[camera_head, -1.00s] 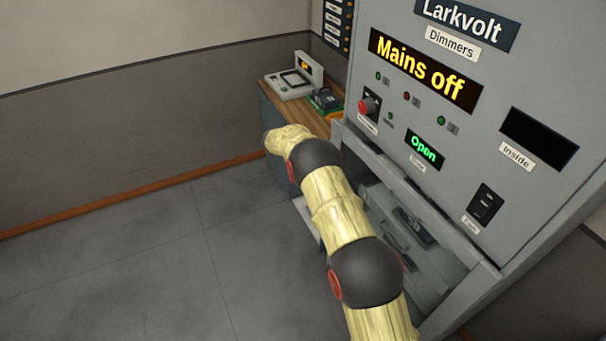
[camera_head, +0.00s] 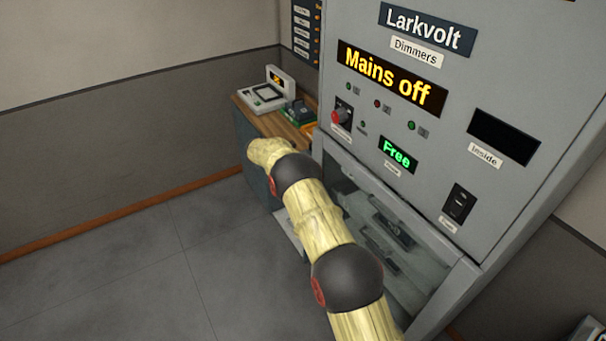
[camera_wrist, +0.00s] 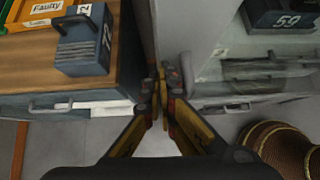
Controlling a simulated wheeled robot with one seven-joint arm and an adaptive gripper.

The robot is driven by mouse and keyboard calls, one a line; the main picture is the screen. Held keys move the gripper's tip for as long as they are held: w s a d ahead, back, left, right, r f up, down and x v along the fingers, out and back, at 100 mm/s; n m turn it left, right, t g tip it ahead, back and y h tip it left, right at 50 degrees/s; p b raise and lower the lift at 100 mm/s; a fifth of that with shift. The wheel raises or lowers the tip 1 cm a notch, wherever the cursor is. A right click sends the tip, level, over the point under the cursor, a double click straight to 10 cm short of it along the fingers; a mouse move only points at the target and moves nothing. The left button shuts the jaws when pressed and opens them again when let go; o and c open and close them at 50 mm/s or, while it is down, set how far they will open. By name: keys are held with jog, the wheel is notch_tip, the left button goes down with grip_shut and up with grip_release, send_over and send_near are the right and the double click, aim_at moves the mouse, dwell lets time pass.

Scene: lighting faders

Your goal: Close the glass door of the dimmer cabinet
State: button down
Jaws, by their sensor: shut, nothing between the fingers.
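The dimmer cabinet (camera_head: 420,150) stands at the right in the head view, with a "Mains off" display. Its small green door display (camera_head: 397,153) reads "Free". The glass door (camera_head: 425,246) spans the lower opening, and dark modules show through it. Whether it sits fully flush cannot be told. In the wrist view the glass (camera_wrist: 240,82) is at the right, with a grey handle (camera_wrist: 222,107) low on it. My gripper (camera_wrist: 163,98) is shut and empty, its tips close beside the cabinet's left edge; contact is unclear. In the head view my arm hides the gripper.
A wooden-topped counter (camera_head: 262,122) adjoins the cabinet on its left, bearing a device (camera_head: 264,98) and a blue-grey module marked 72 (camera_wrist: 85,40). An orange "Faulty" tray (camera_wrist: 40,12) lies beside it. A round brown object (camera_wrist: 285,145) stands below. The floor at left is clear.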

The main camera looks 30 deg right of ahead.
jog(key=a+f+p+v, duration=0.1)
jog(key=a+f+v, duration=0.1)
jog(key=v, duration=1)
jog(key=shift+s+a+r, duration=0.25)
jog(key=shift+s+a, duration=0.05)
